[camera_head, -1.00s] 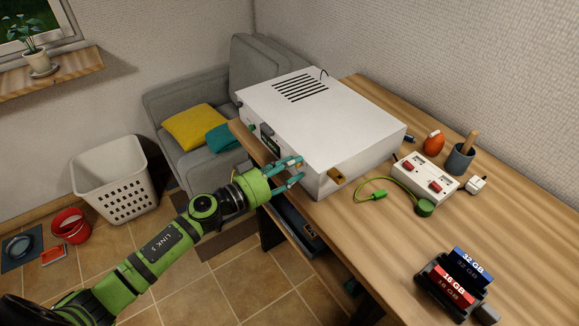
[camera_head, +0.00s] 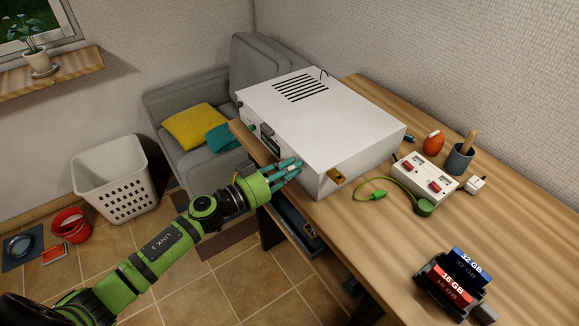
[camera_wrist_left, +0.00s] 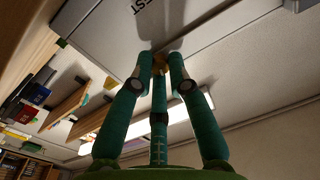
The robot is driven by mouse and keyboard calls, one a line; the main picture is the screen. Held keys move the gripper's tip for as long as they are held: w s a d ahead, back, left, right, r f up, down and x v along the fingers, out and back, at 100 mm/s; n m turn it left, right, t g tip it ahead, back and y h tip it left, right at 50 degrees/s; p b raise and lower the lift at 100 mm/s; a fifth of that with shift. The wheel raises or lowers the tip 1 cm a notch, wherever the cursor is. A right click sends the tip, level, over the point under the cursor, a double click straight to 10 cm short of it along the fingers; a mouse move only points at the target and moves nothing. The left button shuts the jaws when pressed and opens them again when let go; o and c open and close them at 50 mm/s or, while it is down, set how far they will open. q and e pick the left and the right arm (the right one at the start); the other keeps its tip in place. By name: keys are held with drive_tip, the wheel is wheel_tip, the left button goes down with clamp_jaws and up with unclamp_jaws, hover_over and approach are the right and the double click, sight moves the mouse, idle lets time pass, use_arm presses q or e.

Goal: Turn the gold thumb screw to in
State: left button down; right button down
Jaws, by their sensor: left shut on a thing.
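The white box-shaped unit (camera_head: 325,118) stands on the wooden table. My left gripper (camera_head: 292,168) is at its front face, near the front right corner. In the left wrist view my left gripper (camera_wrist_left: 160,64) has its three teal fingers closed together on the gold thumb screw (camera_wrist_left: 160,60), which shows as a small gold patch between the fingertips. Printed letters show on the white panel beside it. In the head view the fingers hide the screw, and its turn position cannot be told. My right gripper is not in view.
A green cable (camera_head: 376,190), a white switch box (camera_head: 425,177), a grey cup (camera_head: 461,160) and a black card holder (camera_head: 452,281) are on the table.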

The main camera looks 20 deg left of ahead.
use_arm(q)
drive_tip(key=m, duration=0.3)
drive_tip(key=shift+m, duration=0.4)
drive_tip(key=m+b, duration=0.1)
drive_tip(key=m, duration=0.3)
drive_tip(key=shift+m, duration=0.4)
drive_tip(key=m, duration=0.3)
drive_tip(key=shift+m+h+b, duration=0.3)
drive_tip(key=shift+h+b, duration=0.1)
drive_tip(key=m+b, duration=0.1)
drive_tip(key=m, duration=0.3)
drive_tip(key=shift+f+m, duration=0.1)
drive_tip(key=shift+m, duration=0.3)
drive_tip(key=m+b, duration=0.2)
drive_tip(key=m, duration=0.2)
drive_tip(key=shift+m+g, duration=0.3)
drive_tip(key=m+b, duration=0.1)
drive_tip(key=m, duration=0.2)
drive_tip(key=shift+m, duration=0.4)
drive_tip(key=m+b, duration=0.1)
drive_tip(key=m, duration=0.3)
drive_tip(key=shift+b, duration=0.3)
drive_tip(key=shift+m+b, duration=0.35)
drive_tip(key=shift+m, duration=1.75)
